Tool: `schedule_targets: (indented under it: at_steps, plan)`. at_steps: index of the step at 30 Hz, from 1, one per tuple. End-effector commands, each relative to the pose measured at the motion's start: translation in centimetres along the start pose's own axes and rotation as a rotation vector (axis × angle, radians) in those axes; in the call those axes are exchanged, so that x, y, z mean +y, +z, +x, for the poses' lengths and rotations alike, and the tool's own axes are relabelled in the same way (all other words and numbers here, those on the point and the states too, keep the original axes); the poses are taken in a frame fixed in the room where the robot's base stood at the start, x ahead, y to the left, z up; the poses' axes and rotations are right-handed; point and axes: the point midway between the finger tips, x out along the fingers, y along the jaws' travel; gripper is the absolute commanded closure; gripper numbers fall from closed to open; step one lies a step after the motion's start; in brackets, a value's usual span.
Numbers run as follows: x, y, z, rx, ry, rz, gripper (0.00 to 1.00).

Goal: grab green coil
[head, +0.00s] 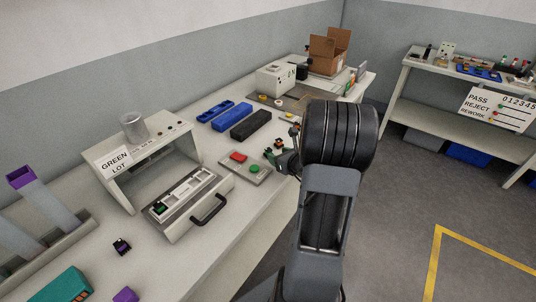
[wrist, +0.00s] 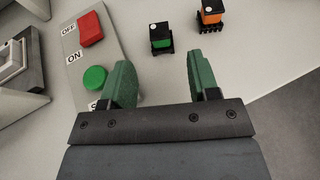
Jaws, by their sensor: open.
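A control plate (wrist: 72,48) with a red OFF button (wrist: 91,29) and green ON button (wrist: 94,79) lies close left of my gripper. A test fixture with a handle (head: 208,208), blue block (head: 224,115) and black block (head: 251,125) stand on the bench. Floor lies beyond the bench edge.

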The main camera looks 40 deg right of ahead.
Motion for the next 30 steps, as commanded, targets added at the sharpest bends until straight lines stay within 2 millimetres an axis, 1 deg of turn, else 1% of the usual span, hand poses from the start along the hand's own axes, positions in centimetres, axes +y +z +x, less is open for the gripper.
schedule_targets:
  at_steps: [2, 9, 12, 16, 23, 30]
  plan:
    - [0.1, 0.1, 0.5, 0.001, 0.002, 0.001, 0.45]
    - [0.0, 0.6, 3.6, 0.001, 0.003, -0.001, 0.45]
    - [0.0, 0.6, 4.6, 0.001, 0.002, -0.001, 0.45]
    - [0.0, 0.5, 5.2, 0.001, 0.002, 0.0, 0.45]
    - [0.0, 0.5, 5.3, 0.001, 0.001, -0.001, 0.45]
    - [0.0, 0.5, 5.2, 0.001, 0.001, -0.001, 0.68]
